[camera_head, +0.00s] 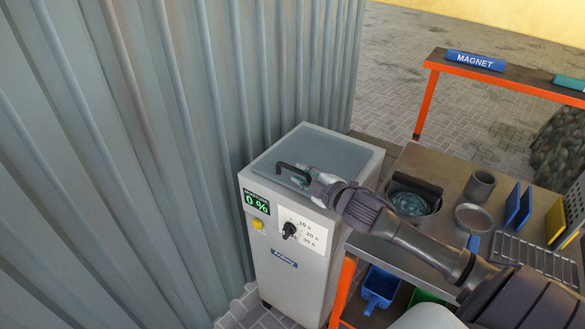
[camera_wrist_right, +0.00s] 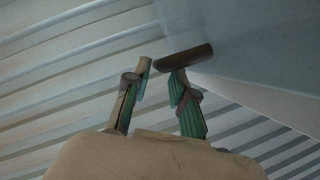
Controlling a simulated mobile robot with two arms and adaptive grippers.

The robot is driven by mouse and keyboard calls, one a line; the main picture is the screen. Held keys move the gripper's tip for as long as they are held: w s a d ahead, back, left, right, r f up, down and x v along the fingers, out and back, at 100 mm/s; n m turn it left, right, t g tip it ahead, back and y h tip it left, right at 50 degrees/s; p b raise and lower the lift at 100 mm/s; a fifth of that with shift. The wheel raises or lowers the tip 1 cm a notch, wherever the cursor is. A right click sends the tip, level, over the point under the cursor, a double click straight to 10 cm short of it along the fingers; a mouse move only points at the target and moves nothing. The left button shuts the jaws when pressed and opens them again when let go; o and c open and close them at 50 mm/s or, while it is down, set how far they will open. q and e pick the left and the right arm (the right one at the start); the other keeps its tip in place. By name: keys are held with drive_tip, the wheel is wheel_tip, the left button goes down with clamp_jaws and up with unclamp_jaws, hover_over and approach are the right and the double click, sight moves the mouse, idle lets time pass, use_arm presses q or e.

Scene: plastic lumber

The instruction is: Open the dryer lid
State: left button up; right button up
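The dryer (camera_head: 300,255) is a pale grey cabinet with a blue-grey lid (camera_head: 335,150) on top. The lid lies flat and closed. A dark bent handle (camera_head: 290,167) stands at the lid's front left edge; in the right wrist view it is a brown bar (camera_wrist_right: 190,60). My right gripper (camera_head: 303,177) is at the handle, reaching in from the right. In the right wrist view its green-padded fingers (camera_wrist_right: 160,76) are apart, with the bar's near end by the fingertips. I cannot tell if they touch it. My left gripper is not in view.
A ribbed metal wall (camera_head: 150,150) stands close on the left. To the right, a metal workbench (camera_head: 440,165) holds a bowl, cup and tools under my right arm.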

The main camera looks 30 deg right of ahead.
sight(297, 171)
drive_tip(key=shift+x, duration=2.3)
clamp_jaws()
